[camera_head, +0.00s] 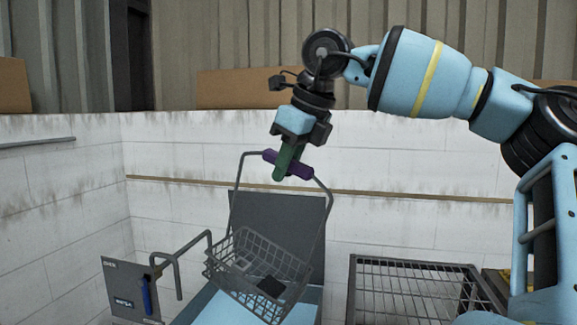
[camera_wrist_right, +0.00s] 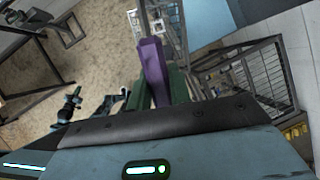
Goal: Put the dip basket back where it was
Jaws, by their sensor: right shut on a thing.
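The dip basket (camera_head: 256,268) is a grey wire basket on a tall wire bail with a purple grip (camera_head: 300,168). My right gripper (camera_head: 286,163), with green fingers, is shut on the purple grip. The basket hangs tilted below it, holding a dark block (camera_head: 271,285) and a lighter piece. In the right wrist view the purple grip (camera_wrist_right: 153,68) lies between the green fingers. The basket hangs in front of a dark grey panel (camera_head: 305,215) and over a light blue surface (camera_head: 205,308). My left gripper is not in view.
A bent grey pipe hook (camera_head: 182,250) stands left of the basket, beside a grey plate (camera_head: 120,285) with a blue handle (camera_head: 147,296). A wire-topped rack (camera_head: 415,285) stands to the right. A pale tiled wall (camera_head: 400,160) closes the back.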

